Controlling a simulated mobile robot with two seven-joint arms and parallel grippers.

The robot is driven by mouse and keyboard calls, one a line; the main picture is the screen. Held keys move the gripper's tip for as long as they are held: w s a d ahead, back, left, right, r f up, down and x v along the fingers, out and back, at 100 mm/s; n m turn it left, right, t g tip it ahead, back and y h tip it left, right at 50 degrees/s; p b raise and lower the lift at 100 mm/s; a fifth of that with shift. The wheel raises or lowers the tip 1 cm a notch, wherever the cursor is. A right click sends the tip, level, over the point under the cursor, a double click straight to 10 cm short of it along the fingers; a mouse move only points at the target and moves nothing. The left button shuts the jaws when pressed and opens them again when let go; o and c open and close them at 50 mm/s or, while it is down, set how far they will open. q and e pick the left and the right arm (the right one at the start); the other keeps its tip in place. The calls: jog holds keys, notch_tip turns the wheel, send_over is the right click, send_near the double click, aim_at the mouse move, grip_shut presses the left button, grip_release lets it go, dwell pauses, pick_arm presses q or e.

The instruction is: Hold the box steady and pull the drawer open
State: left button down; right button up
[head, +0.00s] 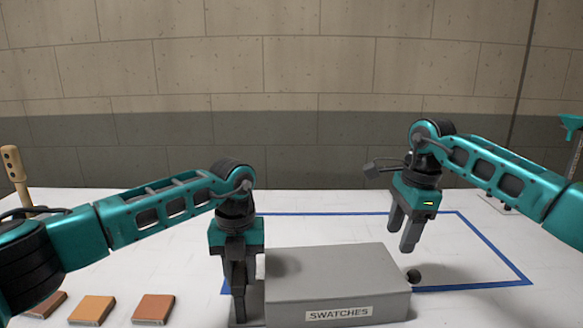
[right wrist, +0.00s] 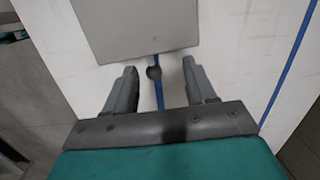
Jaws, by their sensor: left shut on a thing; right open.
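The grey box (head: 330,278) labelled SWATCHES lies on the white table, and its top shows in the right wrist view (right wrist: 135,25). A round dark knob (head: 414,277) sticks out at its right end; in the right wrist view the knob (right wrist: 153,72) lies ahead, between the finger lines. The drawer itself is hidden inside the box. My left gripper (head: 238,318) points down at the box's left end, shut on the box there. My right gripper (head: 403,238) is open and empty, above and behind the knob, apart from it.
Blue tape (head: 485,248) marks a rectangle on the table. Several orange and brown tiles (head: 92,309) lie at the front left. A wooden handle-like object (head: 14,165) stands at the left edge. The table right of the box is clear.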

aim_at(414, 277)
jog(key=shift+g+h, duration=0.4)
jog(key=shift+h, duration=0.2)
jog(key=d, duration=0.1)
jog(key=d+f, duration=0.1)
jog(key=s+d, duration=0.1)
jog(key=d, duration=0.1)
jog(key=shift+f, duration=5.2)
jog(key=shift+c, duration=0.2)
grip_shut()
